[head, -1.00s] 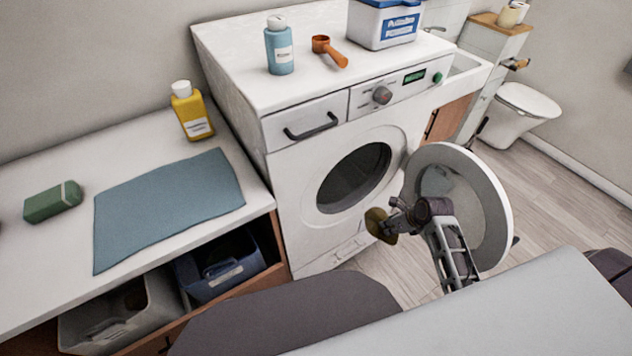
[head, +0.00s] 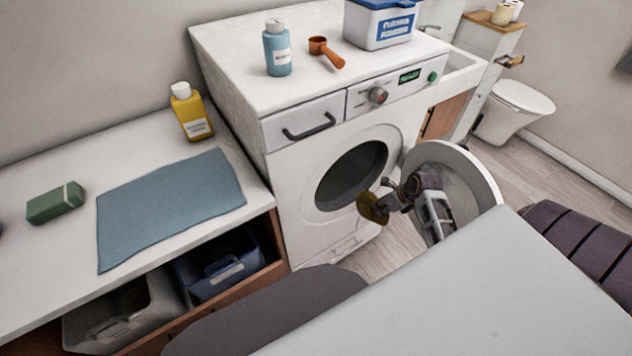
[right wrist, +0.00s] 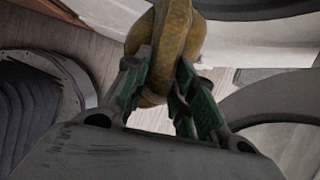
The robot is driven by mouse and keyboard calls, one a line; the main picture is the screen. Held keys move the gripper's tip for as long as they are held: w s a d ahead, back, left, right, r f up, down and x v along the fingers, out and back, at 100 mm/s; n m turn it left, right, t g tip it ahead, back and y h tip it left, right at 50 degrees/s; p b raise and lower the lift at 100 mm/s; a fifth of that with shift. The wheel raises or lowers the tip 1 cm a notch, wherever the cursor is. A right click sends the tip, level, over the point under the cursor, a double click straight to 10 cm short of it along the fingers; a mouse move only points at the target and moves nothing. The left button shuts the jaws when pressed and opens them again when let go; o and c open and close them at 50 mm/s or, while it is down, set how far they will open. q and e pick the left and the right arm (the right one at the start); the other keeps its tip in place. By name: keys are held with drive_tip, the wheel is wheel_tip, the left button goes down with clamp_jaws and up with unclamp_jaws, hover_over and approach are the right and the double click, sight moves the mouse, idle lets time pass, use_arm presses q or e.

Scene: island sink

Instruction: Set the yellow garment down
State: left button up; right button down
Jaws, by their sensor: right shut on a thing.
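The yellow garment (head: 372,208) is a small bunched, mustard-coloured bundle in the head view, in front of the washing machine. My right gripper (head: 390,203) is shut on it and holds it in the air beside the open round door. In the right wrist view the garment (right wrist: 172,40) sits between the fingers of the gripper (right wrist: 165,85), its fabric rolled up, and its upper part is cut off by the frame. My left gripper is not in the head view.
The washing machine (head: 290,190) has its door (head: 470,172) swung open to the right. Left of it, a white counter (head: 60,250) holds a blue cloth (head: 170,205), a green sponge (head: 54,203) and a yellow bottle (head: 191,115). Bins (head: 225,270) stand below.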

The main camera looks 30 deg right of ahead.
drive_tip(key=shift+w+a+r, duration=0.1)
drive_tip(key=shift+w, duration=0.15)
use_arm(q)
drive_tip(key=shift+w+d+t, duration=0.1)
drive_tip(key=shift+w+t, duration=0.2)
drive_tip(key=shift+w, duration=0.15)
use_arm(e)
drive_tip(key=shift+w+n+y, duration=0.15)
drive_tip(key=shift+n+y, duration=0.15)
